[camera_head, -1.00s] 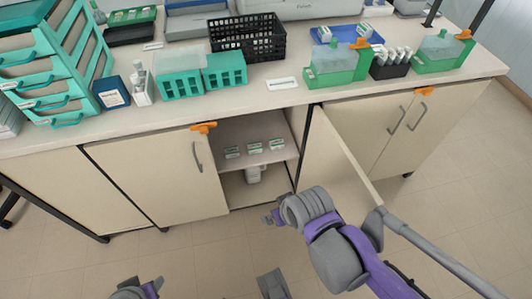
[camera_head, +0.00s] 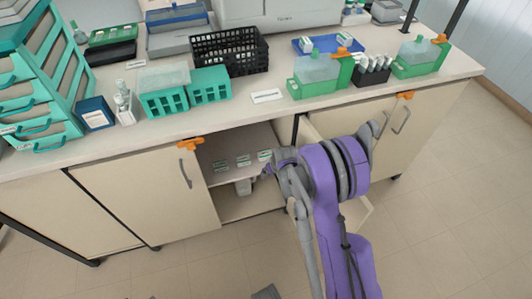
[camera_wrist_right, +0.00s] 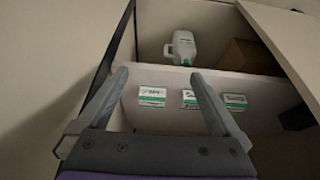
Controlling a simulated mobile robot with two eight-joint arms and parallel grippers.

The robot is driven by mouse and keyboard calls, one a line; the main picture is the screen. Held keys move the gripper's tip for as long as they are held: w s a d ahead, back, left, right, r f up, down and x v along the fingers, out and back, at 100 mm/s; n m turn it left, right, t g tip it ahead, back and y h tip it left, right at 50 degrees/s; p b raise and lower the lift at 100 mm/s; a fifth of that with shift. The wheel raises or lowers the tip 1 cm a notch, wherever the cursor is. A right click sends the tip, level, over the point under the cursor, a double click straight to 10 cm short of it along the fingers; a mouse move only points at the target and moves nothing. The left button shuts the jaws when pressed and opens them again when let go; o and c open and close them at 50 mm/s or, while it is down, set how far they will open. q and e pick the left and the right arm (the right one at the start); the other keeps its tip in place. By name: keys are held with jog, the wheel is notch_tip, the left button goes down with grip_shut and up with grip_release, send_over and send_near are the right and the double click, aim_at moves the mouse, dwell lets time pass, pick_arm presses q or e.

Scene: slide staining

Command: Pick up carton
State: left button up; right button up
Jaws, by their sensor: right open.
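Three small white-and-green cartons stand in a row on the cabinet's upper shelf: left (camera_head: 221,166), middle (camera_head: 243,160) and right (camera_head: 264,155). In the right wrist view the left carton (camera_wrist_right: 152,96) shows between my fingers, the middle carton (camera_wrist_right: 189,98) is beside the right finger, and the right carton (camera_wrist_right: 235,100) is farther right. My right gripper (camera_wrist_right: 158,73) is open and empty. In the head view the right gripper (camera_head: 264,172) is at the cabinet opening near the right carton, partly hidden by its arm. My left gripper is out of view.
The shelf (camera_head: 229,147) is inside an open cabinet. A white bottle (camera_head: 244,187) stands on the level below. The open door (camera_head: 355,213) is partly behind my right arm. A brown box (camera_wrist_right: 248,57) shows in the wrist view. The countertop above holds racks and a black basket (camera_head: 229,52).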

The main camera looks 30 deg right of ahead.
jog(key=d+f, duration=0.1)
send_near(265, 153)
jog(key=x, duration=0.5)
jog(key=shift+w+f, duration=0.1)
jog(key=shift+f, duration=0.1)
jog(key=x, duration=0.5)
jog(key=shift+b, duration=0.3)
jog(key=shift+r, duration=0.1)
jog(key=c, duration=1.3)
